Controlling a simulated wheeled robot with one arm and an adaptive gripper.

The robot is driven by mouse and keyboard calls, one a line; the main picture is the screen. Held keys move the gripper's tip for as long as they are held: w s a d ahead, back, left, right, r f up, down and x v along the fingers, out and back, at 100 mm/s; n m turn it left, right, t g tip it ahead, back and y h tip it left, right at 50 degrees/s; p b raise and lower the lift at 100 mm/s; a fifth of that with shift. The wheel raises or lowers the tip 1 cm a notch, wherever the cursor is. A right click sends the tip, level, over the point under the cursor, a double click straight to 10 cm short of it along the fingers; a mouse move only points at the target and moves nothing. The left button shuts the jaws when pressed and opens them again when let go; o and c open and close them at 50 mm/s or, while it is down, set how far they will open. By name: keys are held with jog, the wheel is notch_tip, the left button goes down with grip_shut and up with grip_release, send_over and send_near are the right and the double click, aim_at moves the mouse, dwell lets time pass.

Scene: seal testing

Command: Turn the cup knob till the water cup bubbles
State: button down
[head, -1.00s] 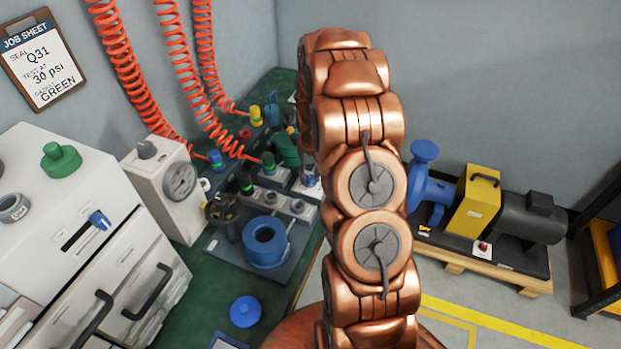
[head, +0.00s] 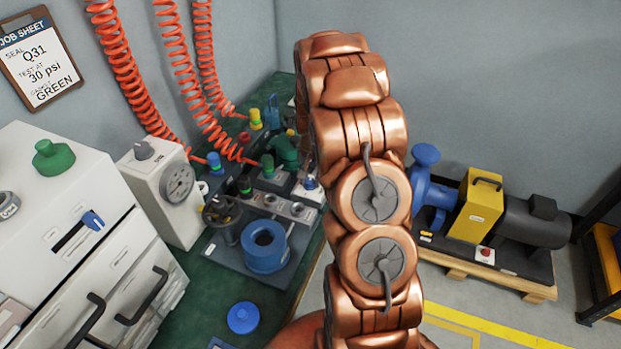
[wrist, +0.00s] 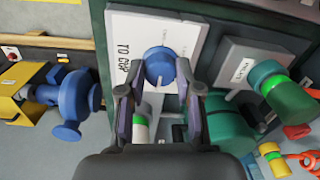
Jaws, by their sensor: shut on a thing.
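In the wrist view, a round blue knob (wrist: 159,66) with a pale pointer line stands on a white plate (wrist: 125,30) printed "TO CUP". My gripper (wrist: 159,88) has one finger on each side of the knob and is shut on it. The pointer line slants slightly from straight down the picture. I cannot make out the water cup or any bubbles in either view.
Beside the knob are a green fitting (wrist: 228,122) and a grey block (wrist: 245,62) with a green-capped part. The head view shows a blue ring-shaped housing (head: 264,262), a gauge box (head: 165,195), orange coiled hoses (head: 122,65) and a blue pump (head: 432,190) on a pallet.

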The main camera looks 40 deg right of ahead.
aim_at(311, 181)
jog(key=shift+w+r, duration=0.1)
jog(key=c, duration=0.8)
grip_release()
jog(key=r, duration=1.2)
jog(key=shift+s+d, duration=0.1)
jog(key=shift+s, duration=0.1)
